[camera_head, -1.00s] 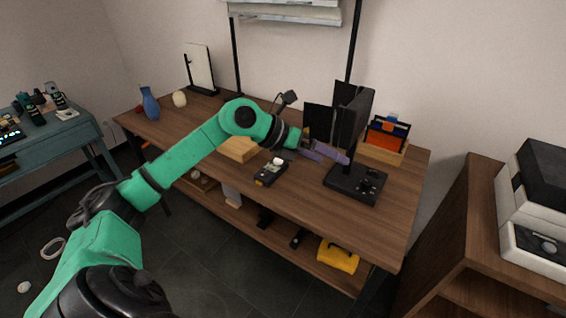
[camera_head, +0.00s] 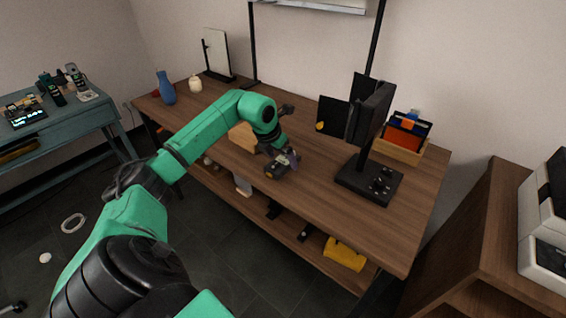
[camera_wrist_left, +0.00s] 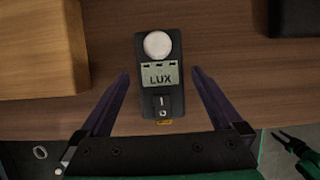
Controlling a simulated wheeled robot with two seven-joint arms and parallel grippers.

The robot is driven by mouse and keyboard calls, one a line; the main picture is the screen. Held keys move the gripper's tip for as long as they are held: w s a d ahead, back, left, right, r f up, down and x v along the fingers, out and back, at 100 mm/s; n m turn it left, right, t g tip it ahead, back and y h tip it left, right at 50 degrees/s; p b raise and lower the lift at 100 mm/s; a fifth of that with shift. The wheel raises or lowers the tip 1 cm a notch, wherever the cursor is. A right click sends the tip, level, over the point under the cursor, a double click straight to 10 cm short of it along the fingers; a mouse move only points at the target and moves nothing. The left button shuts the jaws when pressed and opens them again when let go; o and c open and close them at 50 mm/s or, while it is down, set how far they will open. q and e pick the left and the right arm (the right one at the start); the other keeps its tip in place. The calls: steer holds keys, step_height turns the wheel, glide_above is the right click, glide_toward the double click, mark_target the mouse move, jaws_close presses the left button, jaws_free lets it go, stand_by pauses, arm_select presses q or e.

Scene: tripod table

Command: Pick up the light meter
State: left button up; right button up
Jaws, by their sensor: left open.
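The light meter (camera_wrist_left: 160,85) is a small black device with a white round dome and a screen reading LUX. It lies on the brown table (camera_head: 310,190) near its front edge. In the left wrist view my left gripper (camera_wrist_left: 160,80) is open, with one finger on each side of the meter and visible gaps between. In the head view my left gripper (camera_head: 288,162) is over the meter (camera_head: 276,171) and partly hides it.
A wooden block (camera_head: 243,136) stands left of the meter. A black stand (camera_head: 368,184) with a panel is to the right, before a wooden organizer (camera_head: 400,150). A blue vase (camera_head: 166,88) is at the far left. A yellow item (camera_head: 344,254) lies on the lower shelf.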

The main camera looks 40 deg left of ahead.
arm_select(q)
steer(key=shift+w+f, duration=0.2)
steer(key=shift+f, duration=0.2)
steer(key=shift+r, duration=0.1)
steer(key=c, duration=1.4)
steer(key=shift+r, duration=0.1)
